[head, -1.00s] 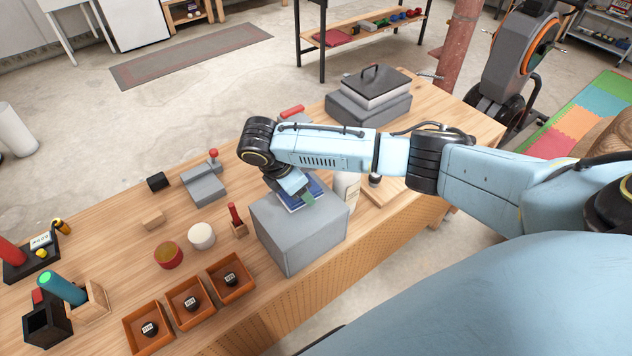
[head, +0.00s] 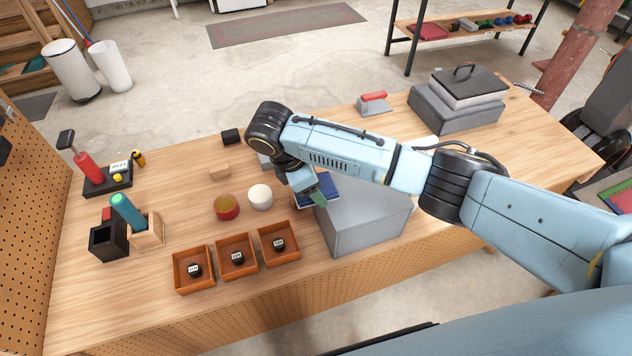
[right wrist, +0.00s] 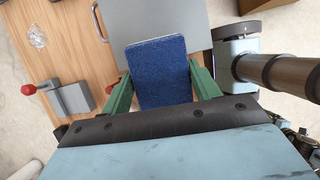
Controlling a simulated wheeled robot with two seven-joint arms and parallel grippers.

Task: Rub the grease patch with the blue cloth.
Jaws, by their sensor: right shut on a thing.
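The blue cloth (head: 322,188) looks like a flat blue pad and is held by my right gripper (head: 316,197), over the top left edge of the grey box (head: 368,218). In the right wrist view the blue cloth (right wrist: 160,72) sits between the two green fingers of my right gripper (right wrist: 163,90), which is shut on it. The grey surface beyond the cloth (right wrist: 165,20) looks like the box top. I cannot tell whether the cloth touches the box. No grease patch is visible; the cloth or arm may hide it. My left gripper is in neither view.
Three orange trays (head: 237,257) with dark round items stand at the bench's front edge. A red-topped jar (head: 226,207) and a white one (head: 260,197) stand left of the box. A grey case stack (head: 456,100) is at the back right.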

